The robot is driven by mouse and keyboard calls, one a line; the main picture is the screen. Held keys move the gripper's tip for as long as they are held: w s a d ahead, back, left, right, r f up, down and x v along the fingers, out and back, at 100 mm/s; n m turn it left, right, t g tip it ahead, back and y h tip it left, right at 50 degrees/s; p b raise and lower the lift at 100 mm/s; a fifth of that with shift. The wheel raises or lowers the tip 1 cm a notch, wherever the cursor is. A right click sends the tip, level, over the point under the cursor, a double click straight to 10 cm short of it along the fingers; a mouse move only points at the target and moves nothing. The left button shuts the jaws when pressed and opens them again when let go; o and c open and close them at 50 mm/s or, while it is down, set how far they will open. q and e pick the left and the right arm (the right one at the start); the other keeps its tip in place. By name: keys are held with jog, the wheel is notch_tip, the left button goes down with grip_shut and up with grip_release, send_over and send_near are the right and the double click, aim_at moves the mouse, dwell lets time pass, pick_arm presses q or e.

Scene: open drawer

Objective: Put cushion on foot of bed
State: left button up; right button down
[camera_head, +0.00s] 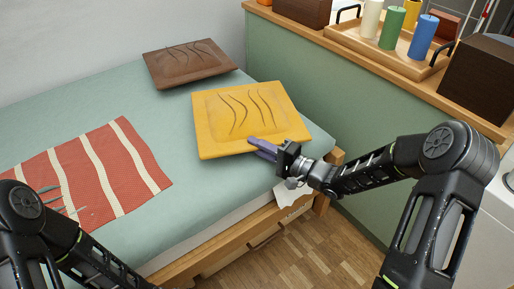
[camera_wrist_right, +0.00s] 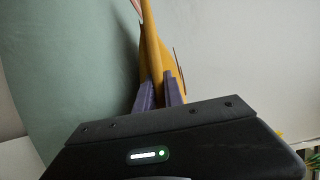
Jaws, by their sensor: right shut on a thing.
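The yellow cushion (camera_head: 250,113), square with dark wavy lines on it, is over the right end of the teal bed (camera_head: 140,215), near the wooden end post. I cannot tell whether its underside touches the bed. My right gripper (camera_head: 260,145) is shut on its near edge, with purple fingers. In the right wrist view the cushion (camera_wrist_right: 155,45) shows edge-on, between the fingers of the right gripper (camera_wrist_right: 159,92). A brown cushion (camera_head: 188,62) with similar lines lies farther back on the bed.
A red and white striped cloth (camera_head: 83,170) lies on the bed at left. A green half-wall with a wooden ledge (camera_head: 330,42) stands at right, bearing a candle tray (camera_head: 385,57) and dark boxes. Wooden floor (camera_head: 285,260) is open at the bottom.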

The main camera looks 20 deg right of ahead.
jog(key=shift+r, duration=0.1)
jog(key=c, duration=1.5)
grip_release()
jog(key=shift+o, duration=0.2)
jog(key=shift+s+d, duration=0.15)
jog(key=shift+d, duration=0.05)
jog(key=p+v, duration=0.3)
jog(key=v, duration=0.8)
jog(key=shift+s, duration=0.25)
jog(key=shift+d, duration=0.15)
